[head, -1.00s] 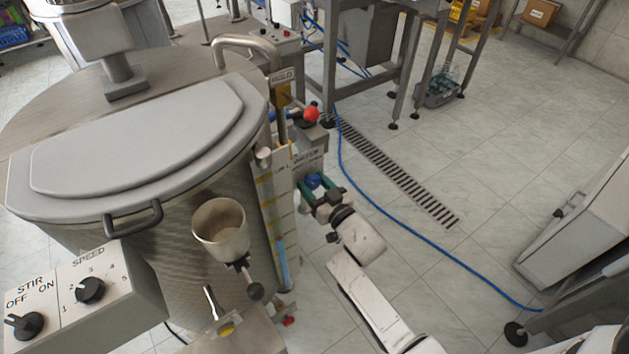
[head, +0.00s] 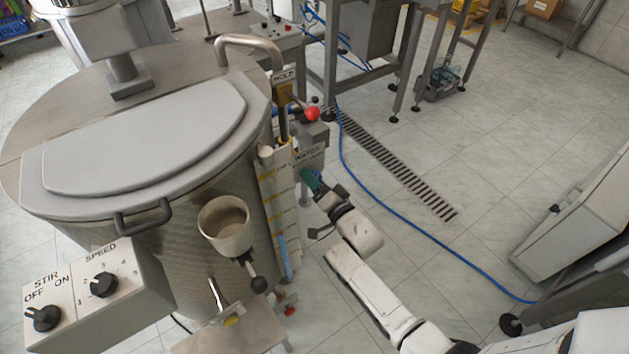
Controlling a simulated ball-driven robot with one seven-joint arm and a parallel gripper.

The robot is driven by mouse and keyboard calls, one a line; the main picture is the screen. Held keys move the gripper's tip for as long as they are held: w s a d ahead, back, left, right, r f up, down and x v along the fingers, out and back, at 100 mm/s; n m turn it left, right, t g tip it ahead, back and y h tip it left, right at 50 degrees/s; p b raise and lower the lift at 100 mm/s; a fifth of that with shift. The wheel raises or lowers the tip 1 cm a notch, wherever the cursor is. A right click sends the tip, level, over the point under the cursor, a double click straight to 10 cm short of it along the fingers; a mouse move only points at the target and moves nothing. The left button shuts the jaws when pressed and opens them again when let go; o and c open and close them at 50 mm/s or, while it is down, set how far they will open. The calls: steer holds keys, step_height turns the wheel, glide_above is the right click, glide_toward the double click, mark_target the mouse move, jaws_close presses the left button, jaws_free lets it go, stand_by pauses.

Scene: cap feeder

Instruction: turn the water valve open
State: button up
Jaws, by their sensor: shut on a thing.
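The plate marked WATER (head: 310,157) is on the right side of the big steel kettle (head: 165,235), below a lever with a red ball knob (head: 312,114). My gripper (head: 311,180), with green fingers, is at the lower edge of this plate, reaching in from the lower right. It is shut on the water valve's handle, which the fingers and wrist almost wholly hide. How far the valve is turned cannot be seen.
A sight tube (head: 282,248) with blue in its lower part runs down the kettle beside the valve. A cup (head: 225,226) and a STIR/SPEED box (head: 95,295) are on the kettle's front. A blue hose (head: 405,236) crosses the open tiled floor.

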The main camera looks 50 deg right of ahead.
steer(key=shift+a+f+m+b, duration=0.1)
steer(key=shift+m+b, duration=0.45)
steer(key=shift+m, duration=1.45)
steer(key=o, duration=1)
steer(key=v, duration=1)
steer(key=shift+s+p, duration=0.3)
steer(key=shift+s, duration=0.1)
steer(key=shift+a, duration=0.15)
